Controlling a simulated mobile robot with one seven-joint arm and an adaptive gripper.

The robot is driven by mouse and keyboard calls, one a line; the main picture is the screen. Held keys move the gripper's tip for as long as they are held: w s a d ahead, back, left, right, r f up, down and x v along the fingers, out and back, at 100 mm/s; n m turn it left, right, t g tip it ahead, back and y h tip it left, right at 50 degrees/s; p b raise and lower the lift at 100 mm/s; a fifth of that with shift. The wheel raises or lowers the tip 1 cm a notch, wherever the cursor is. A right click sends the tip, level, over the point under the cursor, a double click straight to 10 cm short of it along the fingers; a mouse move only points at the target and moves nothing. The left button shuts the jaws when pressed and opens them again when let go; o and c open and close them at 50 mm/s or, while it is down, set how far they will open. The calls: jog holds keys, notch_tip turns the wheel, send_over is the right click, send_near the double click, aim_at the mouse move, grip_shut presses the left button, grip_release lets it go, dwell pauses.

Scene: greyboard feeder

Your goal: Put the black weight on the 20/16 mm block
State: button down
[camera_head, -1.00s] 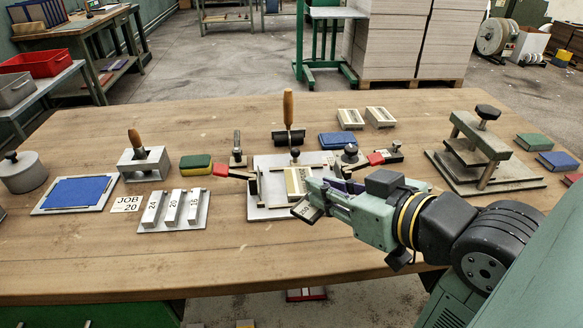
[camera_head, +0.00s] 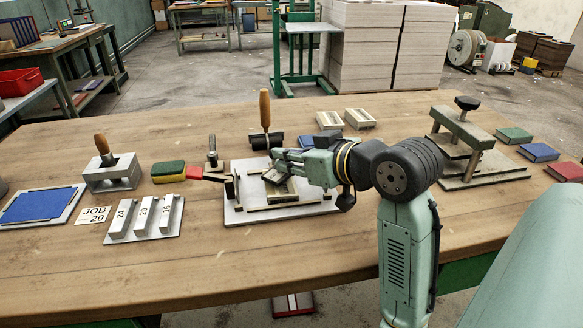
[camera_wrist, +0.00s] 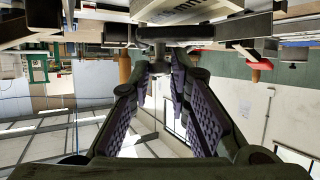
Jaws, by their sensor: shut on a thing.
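My gripper (camera_head: 277,161) is shut over the jig plate in the head view. Its purple-padded fingers close on a stem in the wrist view (camera_wrist: 160,66). The black weight (camera_wrist: 205,31) appears as a wide dark body joined to that stem. In the head view a dark piece with a pale face (camera_head: 275,176) shows at the fingertips, and I take it for the same weight. A pale, labelled block (camera_head: 284,192) lies on the jig below it, partly hidden. It also shows in the wrist view (camera_wrist: 185,8). Whether weight and block touch, I cannot tell.
The jig plate (camera_head: 240,213) carries a red-handled clamp (camera_head: 207,175) at left. Numbered bars 24, 20 and 16 (camera_head: 145,215) stand left of it. A wooden-handled roller (camera_head: 265,112) stands behind, and a press (camera_head: 465,150) at right. The table front is clear.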

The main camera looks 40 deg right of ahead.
jog(key=shift+f, duration=0.2)
jog(key=shift+f, duration=0.4)
jog(key=c, duration=1.5)
grip_release()
jog(key=shift+r, duration=0.15)
jog(key=v, duration=1.2)
jog(key=shift+s+r, duration=0.1)
jog(key=shift+r, duration=0.2)
